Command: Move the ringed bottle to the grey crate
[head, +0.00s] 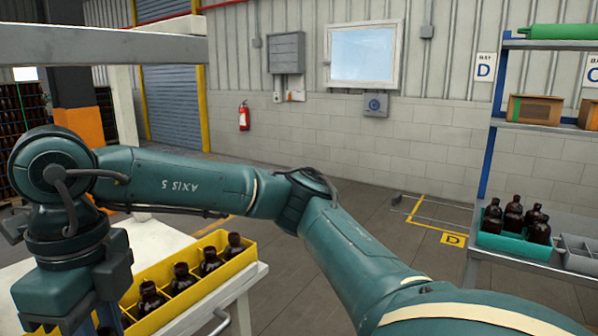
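A yellow crate (205,290) with several dark amber bottles in a row stands on a white table at the lower left. One of its bottles (234,244) stands at the far right end. A grey crate (582,262) with dividers sits on the shelf at the right edge, partly cut off; its visible part looks empty. I cannot make out a ring on any bottle. My arm reaches from the lower right across to the left, and its wrist points down over the left part of the yellow crate, hiding that part. Neither gripper's fingers show in this view.
A teal crate (515,246) with several amber bottles stands beside the grey crate on the shelf rack. Cardboard boxes (535,109) and a green item (560,31) are on higher shelves. A blue upright (490,160) edges the rack. The floor (350,225) between table and rack is open.

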